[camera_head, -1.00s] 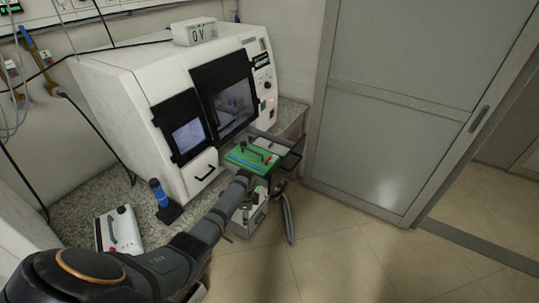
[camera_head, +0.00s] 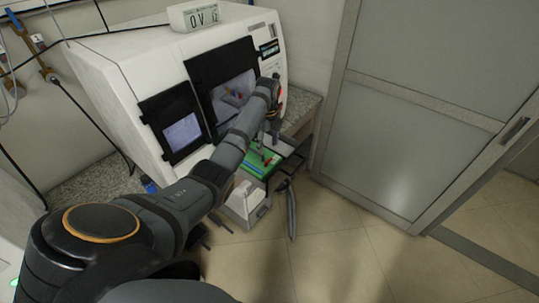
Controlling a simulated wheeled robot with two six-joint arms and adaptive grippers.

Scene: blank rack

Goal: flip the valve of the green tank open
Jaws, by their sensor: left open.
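The green tank (camera_head: 256,170) shows as a flat green top with a blue strip along its front, sitting at the open drawer of the white machine. Small red parts and a dark upright piece stand on it; which one is the valve, and its position, is too small to tell. My left arm reaches in from the lower left, above the tank. My left gripper (camera_head: 271,136) points down over the tank's back part, open, and hides some of it. I cannot tell whether it touches anything. My right gripper is not in view.
The white machine (camera_head: 130,85) with dark windows stands behind, close to my arm. A dark tray edge (camera_head: 294,160) juts out right of the tank. A pale box (camera_head: 240,203) is below it. A grey sliding door (camera_head: 410,110) stands at the right, with clear floor in front.

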